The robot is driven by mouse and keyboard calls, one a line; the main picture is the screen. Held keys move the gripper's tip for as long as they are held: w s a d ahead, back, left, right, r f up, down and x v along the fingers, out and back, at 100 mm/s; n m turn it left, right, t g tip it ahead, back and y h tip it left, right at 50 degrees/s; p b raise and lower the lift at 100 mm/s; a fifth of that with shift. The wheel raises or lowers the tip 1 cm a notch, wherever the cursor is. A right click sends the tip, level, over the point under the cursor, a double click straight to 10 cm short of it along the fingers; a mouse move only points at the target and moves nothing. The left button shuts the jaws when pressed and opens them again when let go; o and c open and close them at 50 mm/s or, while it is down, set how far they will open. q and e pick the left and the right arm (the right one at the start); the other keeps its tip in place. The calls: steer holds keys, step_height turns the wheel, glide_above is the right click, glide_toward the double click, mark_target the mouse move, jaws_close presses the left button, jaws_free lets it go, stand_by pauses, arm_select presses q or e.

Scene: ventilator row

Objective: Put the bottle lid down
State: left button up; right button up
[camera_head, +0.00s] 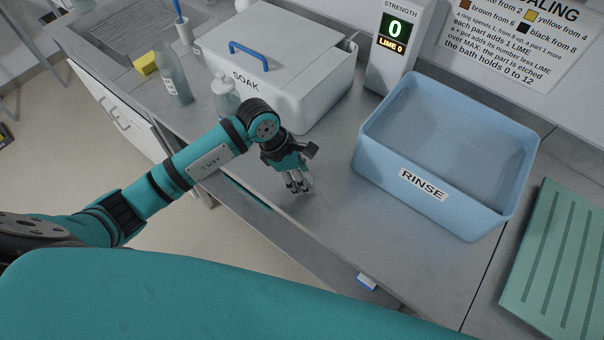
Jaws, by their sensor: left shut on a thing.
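My left gripper (299,186) points down low over the grey counter, in front of the SOAK box and left of the RINSE tub. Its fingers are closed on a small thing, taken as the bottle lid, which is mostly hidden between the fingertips. I cannot tell whether it touches the counter. A tall greenish clear bottle (175,80) stands at the back left. A second clear bottle (225,101) stands beside the SOAK box, partly hidden behind my left arm. My right gripper is out of view.
The white SOAK box (290,92) has a blue-handled lid (262,37). The blue RINSE tub (450,205) stands right of my gripper. Behind are a yellow sponge (145,64) and a strength display reading 0 (395,30). A green ribbed mat (565,260) lies right. Bare counter (335,180) surrounds the gripper.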

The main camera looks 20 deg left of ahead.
arm_select(q)
steer(key=o, duration=0.8)
steer(key=shift+c, duration=0.2)
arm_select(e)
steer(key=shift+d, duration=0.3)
arm_select(q)
steer(key=shift+r+p, duration=0.45)
steer(key=shift+p, duration=0.05)
steer(key=shift+r+p, duration=0.5)
steer(key=shift+p, duration=0.05)
steer(key=shift+a+r+b, duration=0.45)
steer(key=shift+b, duration=0.4)
steer(key=b+v, duration=0.2)
steer(key=v, duration=0.8)
steer(key=shift+b, duration=0.35)
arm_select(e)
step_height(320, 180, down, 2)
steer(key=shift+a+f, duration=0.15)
arm_select(q)
steer(key=shift+s+d+r, duration=0.15)
